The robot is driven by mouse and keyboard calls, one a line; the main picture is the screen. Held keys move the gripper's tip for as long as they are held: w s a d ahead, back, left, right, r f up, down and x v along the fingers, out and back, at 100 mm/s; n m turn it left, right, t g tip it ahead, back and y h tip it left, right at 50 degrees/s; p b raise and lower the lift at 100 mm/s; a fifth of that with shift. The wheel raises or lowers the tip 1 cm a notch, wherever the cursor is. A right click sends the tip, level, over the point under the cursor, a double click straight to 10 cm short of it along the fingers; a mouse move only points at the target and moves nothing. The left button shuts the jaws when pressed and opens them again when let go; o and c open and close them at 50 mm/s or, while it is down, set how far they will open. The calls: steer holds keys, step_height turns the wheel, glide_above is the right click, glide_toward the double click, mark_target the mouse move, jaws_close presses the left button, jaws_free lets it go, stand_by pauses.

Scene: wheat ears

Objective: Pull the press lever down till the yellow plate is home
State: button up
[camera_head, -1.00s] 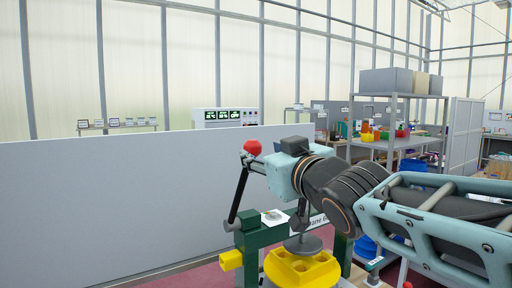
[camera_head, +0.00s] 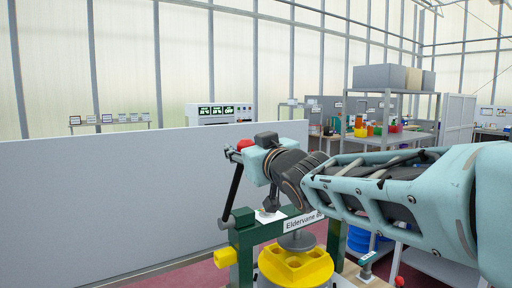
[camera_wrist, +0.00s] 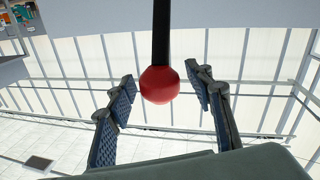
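The press lever is a black rod (camera_head: 232,193) rising from the left of the green press frame (camera_head: 245,240), slightly tilted. Its red ball knob (camera_head: 244,144) is at the top, partly hidden by my gripper in the head view. In the wrist view the red knob (camera_wrist: 159,86) hangs between the two open fingers of my gripper (camera_wrist: 162,80), with a gap visible on both sides. The yellow plate (camera_head: 295,265), with hollows in its top, sits low in the press under a grey disc (camera_head: 297,240). There seems to be little room between disc and plate.
A yellow block (camera_head: 226,257) sticks out at the press's left side. A name sign (camera_head: 305,219) is on the frame's top bar. A grey partition (camera_head: 110,195) stands behind the lever. Shelves with boxes (camera_head: 394,76) stand at the back right.

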jaws_close()
steer(key=shift+f+b, duration=0.15)
steer(key=shift+b, duration=0.15)
